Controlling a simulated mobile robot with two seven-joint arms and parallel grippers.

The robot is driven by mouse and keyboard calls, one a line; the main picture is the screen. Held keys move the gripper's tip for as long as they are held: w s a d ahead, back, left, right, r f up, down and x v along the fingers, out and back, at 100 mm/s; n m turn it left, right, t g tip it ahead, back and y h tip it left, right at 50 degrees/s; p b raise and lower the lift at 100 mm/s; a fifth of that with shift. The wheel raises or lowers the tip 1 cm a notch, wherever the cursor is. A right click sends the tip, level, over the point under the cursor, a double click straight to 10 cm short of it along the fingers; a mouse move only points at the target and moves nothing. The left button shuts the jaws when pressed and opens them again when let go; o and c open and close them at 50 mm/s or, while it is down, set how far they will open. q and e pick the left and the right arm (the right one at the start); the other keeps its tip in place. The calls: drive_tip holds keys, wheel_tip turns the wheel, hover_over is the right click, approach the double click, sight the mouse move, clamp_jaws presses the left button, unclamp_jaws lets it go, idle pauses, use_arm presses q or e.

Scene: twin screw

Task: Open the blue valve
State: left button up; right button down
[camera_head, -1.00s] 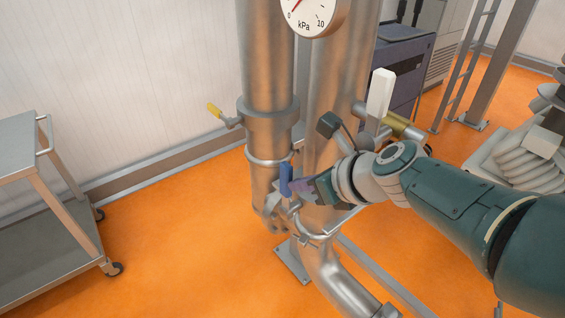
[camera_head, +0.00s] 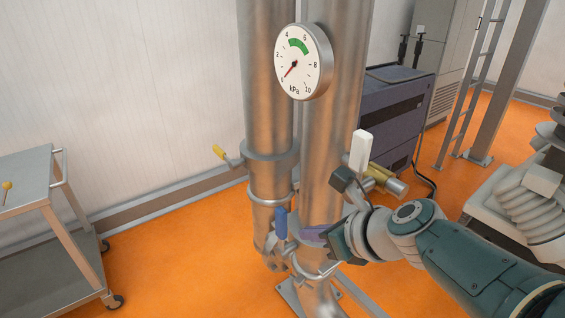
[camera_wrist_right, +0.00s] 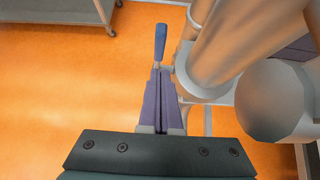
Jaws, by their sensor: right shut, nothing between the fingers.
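The blue valve handle (camera_head: 281,222) stands roughly upright low on the left steel pipe in the head view. In the right wrist view the blue handle (camera_wrist_right: 160,42) shows just beyond the fingertips. My right gripper (camera_head: 302,234) has purple fingers and is just right of the handle. In the right wrist view the right gripper (camera_wrist_right: 160,73) is shut, its fingers together with nothing between them. I cannot tell whether the tips touch the handle. My left gripper is not in view.
Two steel pipes (camera_head: 268,100) stand close behind the handle, with a pressure gauge (camera_head: 303,62) above, its needle near the low end. A yellow handle (camera_head: 219,151) sticks out left. A grey cart (camera_head: 25,180) stands at far left, with open orange floor (camera_head: 170,255) between.

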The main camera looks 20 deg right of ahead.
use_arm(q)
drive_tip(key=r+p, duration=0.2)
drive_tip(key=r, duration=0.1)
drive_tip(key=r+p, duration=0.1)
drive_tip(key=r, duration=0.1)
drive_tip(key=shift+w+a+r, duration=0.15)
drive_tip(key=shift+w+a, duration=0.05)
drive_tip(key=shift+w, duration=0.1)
use_arm(e)
wheel_tip(320, 180, up, 7)
drive_tip(key=s, duration=0.1)
drive_tip(key=shift+s+d, duration=0.3)
